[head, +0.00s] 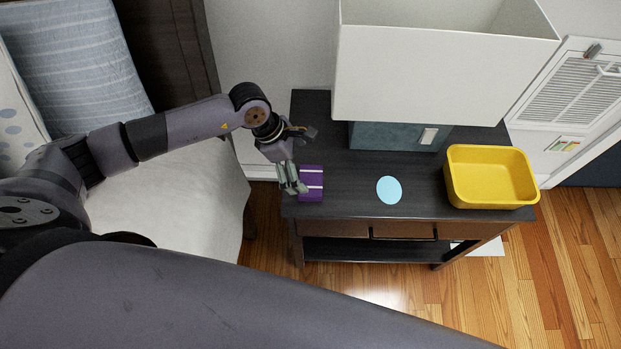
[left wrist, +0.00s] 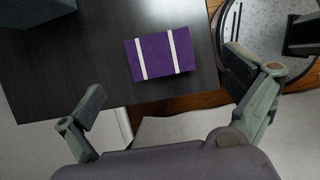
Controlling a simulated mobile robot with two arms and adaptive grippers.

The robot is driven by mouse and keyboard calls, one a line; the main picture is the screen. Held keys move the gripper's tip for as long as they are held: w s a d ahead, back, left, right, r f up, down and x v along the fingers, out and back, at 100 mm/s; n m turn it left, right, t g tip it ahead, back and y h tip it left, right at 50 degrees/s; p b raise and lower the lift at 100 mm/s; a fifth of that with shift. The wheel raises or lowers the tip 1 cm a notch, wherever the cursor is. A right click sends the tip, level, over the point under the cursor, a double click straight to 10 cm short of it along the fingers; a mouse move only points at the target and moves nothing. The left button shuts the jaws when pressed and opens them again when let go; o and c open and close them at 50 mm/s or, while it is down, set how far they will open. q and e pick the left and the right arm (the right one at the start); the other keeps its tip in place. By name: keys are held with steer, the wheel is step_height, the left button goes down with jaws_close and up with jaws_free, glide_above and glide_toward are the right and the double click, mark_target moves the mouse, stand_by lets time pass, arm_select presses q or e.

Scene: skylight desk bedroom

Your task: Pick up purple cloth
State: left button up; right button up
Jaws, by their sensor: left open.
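The purple cloth (head: 313,181) is a small folded rectangle with two pale stripes. It lies flat near the left end of the dark nightstand top (head: 350,205). In the left wrist view the cloth (left wrist: 162,55) lies ahead of the fingers, close to the table edge. My left gripper (head: 296,186) is beside the cloth on its left in the head view. In the left wrist view its two fingers (left wrist: 165,100) are spread wide with nothing between them. My right gripper does not show.
A light blue disc (head: 389,190) lies right of the cloth. A yellow tub (head: 491,178) stands at the right end. A lamp with a large white shade (head: 440,70) and blue-grey base (head: 385,136) stands behind. The bed (head: 185,195) is at left.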

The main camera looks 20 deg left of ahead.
mark_target(311, 180)
arm_select(q)
steer(key=x, duration=0.3)
steer(key=shift+d, duration=0.1)
steer(key=shift+f, duration=0.15)
steer(key=shift+d+f+p, duration=0.1)
steer(key=shift+f+p, duration=0.3)
steer(key=shift+p, duration=0.05)
steer(key=x, duration=0.3)
steer(key=shift+w+f+p, duration=0.1)
steer(key=shift+f+p, duration=0.15)
steer(key=shift+p, duration=0.1)
steer(key=shift+f, duration=0.4)
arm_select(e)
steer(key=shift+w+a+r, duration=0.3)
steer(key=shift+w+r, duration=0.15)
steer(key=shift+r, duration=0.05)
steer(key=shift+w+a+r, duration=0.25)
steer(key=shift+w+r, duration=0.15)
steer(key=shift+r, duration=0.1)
arm_select(q)
steer(key=c, duration=1.1)
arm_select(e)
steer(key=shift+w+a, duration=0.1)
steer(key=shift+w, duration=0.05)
